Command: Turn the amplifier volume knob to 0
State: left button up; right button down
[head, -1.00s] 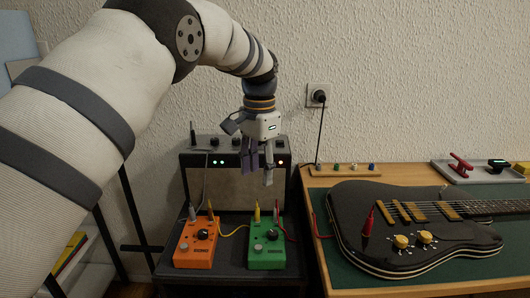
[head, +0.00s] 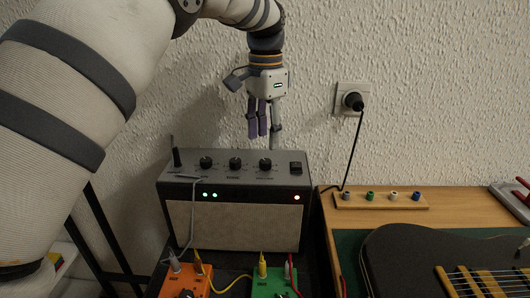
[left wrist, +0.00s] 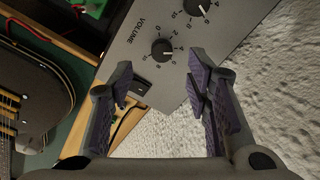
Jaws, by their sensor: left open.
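The amplifier (head: 232,178) is a grey-topped box with a pale front grille. Its volume knob (head: 265,164) is the black knob nearest the black switch at the right of the top panel. In the left wrist view the volume knob (left wrist: 162,49) sits beside the printed word VOLUME and a number scale. A white mark on it points roughly right, toward the middle numbers. My left gripper (head: 265,138) is open and empty above the amplifier's back right part. In the left wrist view its fingertips (left wrist: 160,80) are spread, with the knob beyond the gap, apart from them. My right gripper is not in view.
Two more knobs (head: 235,163) and a black switch (head: 296,168) share the panel. An orange pedal (head: 186,283) and a green pedal (head: 272,283) with cables stand in front. A guitar (head: 415,255) lies right. The textured wall (head: 400,50) is close behind.

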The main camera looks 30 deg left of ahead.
aim_at(265, 161)
pick_arm(q)
notch_tip(265, 161, down, 6)
jog(key=shift+w+a+f, duration=0.1)
jog(key=shift+f, duration=0.1)
grip_shut()
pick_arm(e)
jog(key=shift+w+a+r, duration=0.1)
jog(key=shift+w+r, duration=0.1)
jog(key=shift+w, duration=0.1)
pick_arm(q)
jog(key=shift+r, duration=0.1)
jog(key=n+p, duration=0.1)
jog(key=n, duration=0.2)
jog(key=shift+n, duration=0.4)
jog(key=n, duration=1.5)
jog(key=shift+n, duration=0.4)
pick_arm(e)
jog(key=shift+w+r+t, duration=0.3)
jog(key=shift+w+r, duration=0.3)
